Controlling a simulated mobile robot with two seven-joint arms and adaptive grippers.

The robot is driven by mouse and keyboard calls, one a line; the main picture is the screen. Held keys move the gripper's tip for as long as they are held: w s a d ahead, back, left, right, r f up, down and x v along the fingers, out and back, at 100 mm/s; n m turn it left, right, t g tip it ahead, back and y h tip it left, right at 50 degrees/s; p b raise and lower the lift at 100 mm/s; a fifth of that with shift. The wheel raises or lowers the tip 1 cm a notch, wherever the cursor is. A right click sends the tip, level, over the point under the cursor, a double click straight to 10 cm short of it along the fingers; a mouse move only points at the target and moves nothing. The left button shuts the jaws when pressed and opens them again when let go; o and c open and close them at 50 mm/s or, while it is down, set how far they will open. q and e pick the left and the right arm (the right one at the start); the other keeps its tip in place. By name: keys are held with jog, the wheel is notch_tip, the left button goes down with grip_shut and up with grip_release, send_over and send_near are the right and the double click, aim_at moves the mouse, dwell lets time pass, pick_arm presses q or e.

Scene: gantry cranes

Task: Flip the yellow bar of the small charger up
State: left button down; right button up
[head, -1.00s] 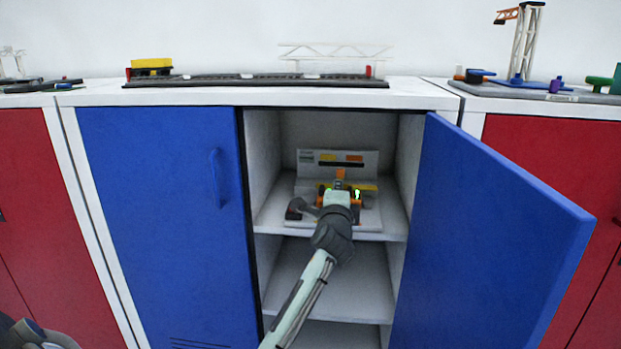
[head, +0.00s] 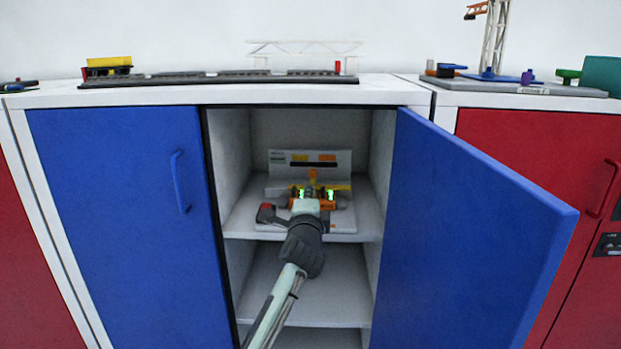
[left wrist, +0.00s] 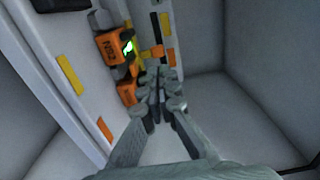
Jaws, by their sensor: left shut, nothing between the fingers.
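The charger unit (head: 326,204), orange with green lights, stands on the upper shelf inside the open cabinet. A yellow bar (head: 339,187) sticks out level to the right at its top in the head view. In the left wrist view the orange charger blocks (left wrist: 110,48) are left of the fingers, with one green light showing. My left gripper (head: 307,204) reaches in from below, right in front of the charger, and hides part of it. In the left wrist view its fingers (left wrist: 157,75) are together and empty, close to the yellow and orange parts. Contact cannot be told. My right gripper is not in view.
A white backing panel (head: 288,159) stands behind the charger. A dark tool with a red part (head: 267,213) lies to its left. The cabinet walls are close on both sides. The blue door (head: 470,235) stands open on the right. A lower shelf (head: 320,295) is empty.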

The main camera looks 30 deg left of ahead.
aim_at(311, 172)
pick_arm(q)
jog(key=x, duration=0.9)
jog(key=shift+w+a, duration=0.15)
jog(key=shift+w, duration=0.05)
jog(key=shift+w+a, duration=0.15)
jog(key=shift+w, duration=0.25)
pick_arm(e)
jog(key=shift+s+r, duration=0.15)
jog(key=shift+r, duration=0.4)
pick_arm(q)
jog(key=shift+w+r, duration=0.1)
